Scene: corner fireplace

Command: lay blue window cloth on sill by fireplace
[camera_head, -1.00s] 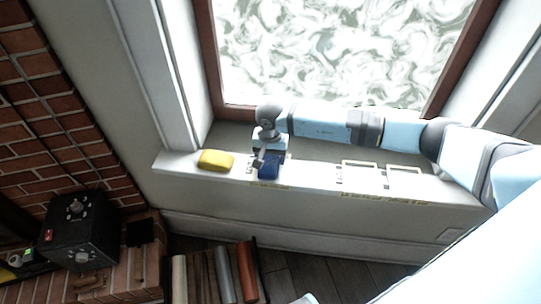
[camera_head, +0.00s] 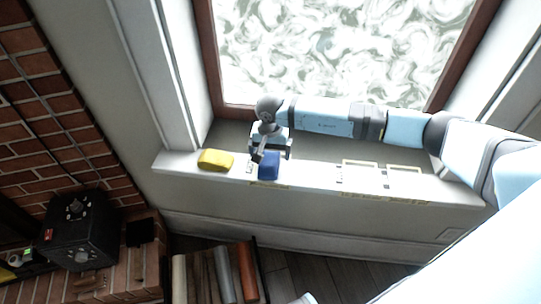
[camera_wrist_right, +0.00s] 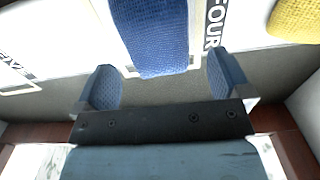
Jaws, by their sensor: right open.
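The blue cloth (camera_head: 269,166) lies on the white window sill (camera_head: 315,178), right of a yellow sponge-like block (camera_head: 215,160). It also shows in the right wrist view (camera_wrist_right: 150,35), flat on the sill beside dark printed lettering. My right gripper (camera_head: 270,152) is just behind the cloth, toward the window. In the right wrist view its two fingers (camera_wrist_right: 165,85) are spread wide, with the cloth's near end ahead of and between them, and they do not appear to touch it. My left gripper is not in view.
Pale rectangular outlines (camera_head: 360,172) are marked on the sill to the right. The window frame (camera_head: 238,111) stands behind my arm. A black box (camera_head: 80,231) sits on the brick hearth at left, and several books (camera_head: 222,272) stand below the sill.

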